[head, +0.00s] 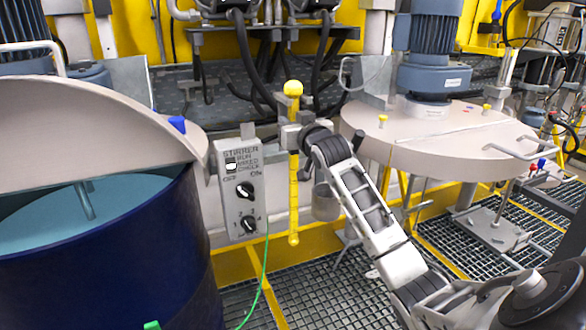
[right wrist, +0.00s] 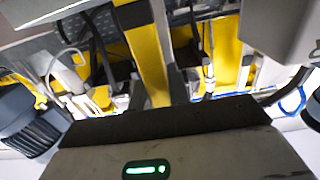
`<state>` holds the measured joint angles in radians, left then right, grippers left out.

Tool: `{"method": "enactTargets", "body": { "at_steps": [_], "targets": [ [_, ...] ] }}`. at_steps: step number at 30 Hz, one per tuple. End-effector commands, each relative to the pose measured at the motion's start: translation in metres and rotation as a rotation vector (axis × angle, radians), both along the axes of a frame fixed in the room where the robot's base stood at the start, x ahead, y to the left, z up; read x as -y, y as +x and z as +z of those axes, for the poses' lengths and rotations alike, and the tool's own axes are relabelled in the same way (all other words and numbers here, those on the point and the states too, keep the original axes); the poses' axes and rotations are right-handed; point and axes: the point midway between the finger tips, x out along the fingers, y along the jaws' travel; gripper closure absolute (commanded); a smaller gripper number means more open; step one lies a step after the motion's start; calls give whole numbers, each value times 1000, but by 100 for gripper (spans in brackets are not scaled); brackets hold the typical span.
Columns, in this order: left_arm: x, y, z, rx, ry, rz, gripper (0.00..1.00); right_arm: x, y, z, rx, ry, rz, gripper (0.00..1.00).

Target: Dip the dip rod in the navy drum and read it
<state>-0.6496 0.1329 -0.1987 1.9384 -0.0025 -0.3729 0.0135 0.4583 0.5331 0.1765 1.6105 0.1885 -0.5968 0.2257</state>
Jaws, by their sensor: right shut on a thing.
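The yellow dip rod (head: 293,200) hangs upright, with a ball knob at its top and a small knob at its lower end. My right gripper (head: 292,137) is shut on it below the top ball. The navy drum (head: 110,260) stands at the left. Its beige lid (head: 90,120) is tilted up, and teal liquid (head: 130,205) with a grey shaft shows inside. The rod is right of the drum, apart from it and outside its opening. In the right wrist view a yellow bar (right wrist: 148,60) shows beyond the gripper body; I cannot tell whether it is the rod. My left gripper is not in view.
A stirrer control box (head: 240,190) with a green cable stands between drum and rod. A grey metal cup (head: 325,202) is just right of the rod. A second drum with a closed beige lid (head: 450,135) and blue motor stands at the right. Grating floor (head: 330,295) lies below.

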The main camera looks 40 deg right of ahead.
Motion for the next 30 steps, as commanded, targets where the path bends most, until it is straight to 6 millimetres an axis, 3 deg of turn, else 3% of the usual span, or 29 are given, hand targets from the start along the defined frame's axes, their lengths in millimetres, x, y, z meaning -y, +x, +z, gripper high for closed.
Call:
{"method": "enactTargets", "body": {
  "at_steps": [14, 30],
  "targets": [
    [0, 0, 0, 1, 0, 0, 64, -1, -2, 6, 4, -2, 1, 100],
    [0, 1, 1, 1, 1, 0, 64, -13, -42, 5, 5, -2, 1, 100]
  ]
}}
